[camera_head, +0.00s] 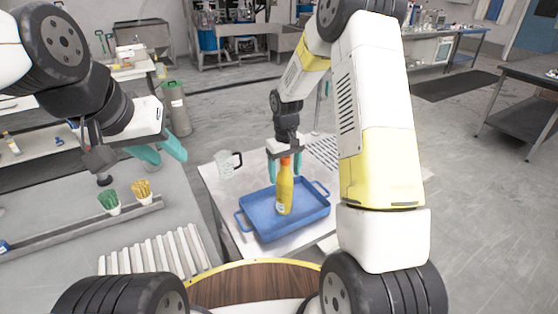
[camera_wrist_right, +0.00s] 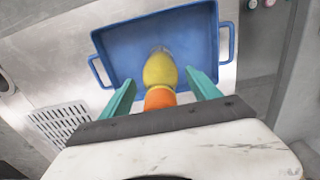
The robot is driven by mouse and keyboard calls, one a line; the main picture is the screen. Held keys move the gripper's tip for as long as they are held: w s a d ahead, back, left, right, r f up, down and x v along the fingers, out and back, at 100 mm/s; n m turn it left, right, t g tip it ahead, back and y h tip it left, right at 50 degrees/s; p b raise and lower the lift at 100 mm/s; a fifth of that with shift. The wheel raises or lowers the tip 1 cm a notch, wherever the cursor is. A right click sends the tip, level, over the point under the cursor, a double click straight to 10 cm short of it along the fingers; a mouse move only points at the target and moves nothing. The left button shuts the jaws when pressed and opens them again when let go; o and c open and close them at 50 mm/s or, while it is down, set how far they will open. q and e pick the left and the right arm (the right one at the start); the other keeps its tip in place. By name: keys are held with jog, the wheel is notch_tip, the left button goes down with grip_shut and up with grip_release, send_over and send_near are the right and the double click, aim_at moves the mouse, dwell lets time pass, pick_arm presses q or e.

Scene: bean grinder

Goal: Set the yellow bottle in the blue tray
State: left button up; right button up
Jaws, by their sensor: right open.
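The yellow bottle (camera_head: 285,191) with an orange cap stands upright inside the blue tray (camera_head: 258,233), near its middle. My right gripper (camera_head: 285,164) is above the tray, around the bottle's top. In the right wrist view the fingers of my right gripper (camera_wrist_right: 162,92) are apart on either side of the bottle (camera_wrist_right: 160,70), with gaps between them and it. The blue tray (camera_wrist_right: 115,48) fills the view behind the bottle. My left gripper (camera_head: 160,150) is open and empty, over the area left of the tray's table.
A clear mug (camera_head: 227,165) stands on the table behind the tray's left side. A green brush (camera_head: 109,201) and a yellow brush (camera_head: 142,190) are in a rack on the left bench. A white ribbed rack (camera_head: 155,252) lies in front. A slotted plate (camera_head: 322,150) is behind the tray.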

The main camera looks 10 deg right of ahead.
notch_tip(320, 180, up, 11)
jog(key=shift+r, duration=0.15)
jog(key=s+d+r+t, duration=0.1)
jog(key=s+r, duration=0.3)
jog(key=r, duration=0.3)
jog(key=s+d+r+m+t+y, duration=0.1)
jog(key=s+r, duration=0.3)
jog(key=s, duration=0.7)
jog(key=s+d+r+m+t+y, duration=0.1)
jog(key=s+r+t, duration=0.3)
jog(key=s, duration=0.7)
jog(key=shift+r+m, duration=0.35)
jog(key=shift+m, duration=0.55)
